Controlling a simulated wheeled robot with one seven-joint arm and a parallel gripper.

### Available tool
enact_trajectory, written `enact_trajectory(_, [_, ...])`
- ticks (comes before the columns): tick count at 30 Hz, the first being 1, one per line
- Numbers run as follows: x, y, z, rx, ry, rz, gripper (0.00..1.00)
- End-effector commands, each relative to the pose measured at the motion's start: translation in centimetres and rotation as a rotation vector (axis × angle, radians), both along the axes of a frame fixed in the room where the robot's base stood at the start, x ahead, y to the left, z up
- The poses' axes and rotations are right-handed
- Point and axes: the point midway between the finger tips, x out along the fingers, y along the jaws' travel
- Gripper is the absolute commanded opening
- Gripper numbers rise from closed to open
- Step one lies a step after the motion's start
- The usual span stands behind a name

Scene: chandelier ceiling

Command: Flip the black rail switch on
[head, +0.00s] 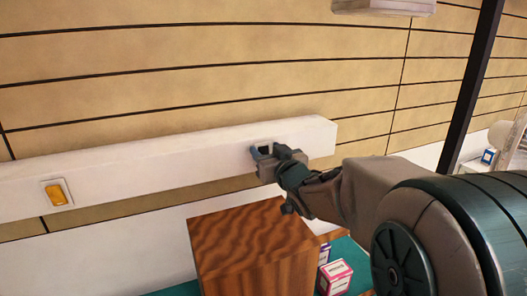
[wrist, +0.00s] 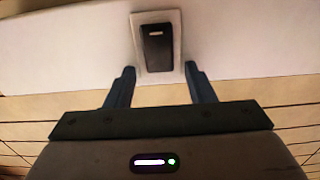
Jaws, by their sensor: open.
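The black rail switch (wrist: 157,45) sits in a pale plate on the white rail, at the top middle of the wrist view. It has a small light mark near one end. In the head view the switch (head: 264,146) is partly hidden by my gripper (head: 262,153). My gripper also shows in the wrist view (wrist: 158,86), open and empty, its two fingers spread to either side of the switch's plate. I cannot tell whether a fingertip touches the rail or which way the rocker is tipped.
A yellow-orange switch (head: 57,193) is on the same white rail (head: 150,160) at the left. A wooden box (head: 245,245) stands below my gripper, with small boxes (head: 335,277) beside it. A dark post (head: 470,85) rises at the right.

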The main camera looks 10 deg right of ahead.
Motion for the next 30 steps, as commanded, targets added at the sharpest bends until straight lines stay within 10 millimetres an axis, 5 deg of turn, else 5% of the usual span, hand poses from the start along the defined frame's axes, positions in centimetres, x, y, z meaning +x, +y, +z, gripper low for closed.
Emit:
enact_trajectory(8, [0.14, 0.06, 0.01, -0.001, 0.000, 0.000, 0.49])
enact_trajectory(14, [0.12, 0.04, 0.01, -0.001, 0.000, 0.000, 0.04])
enact_trajectory(30, [-0.06, 0.03, -0.89, 0.018, -0.098, 0.001, 0.04])
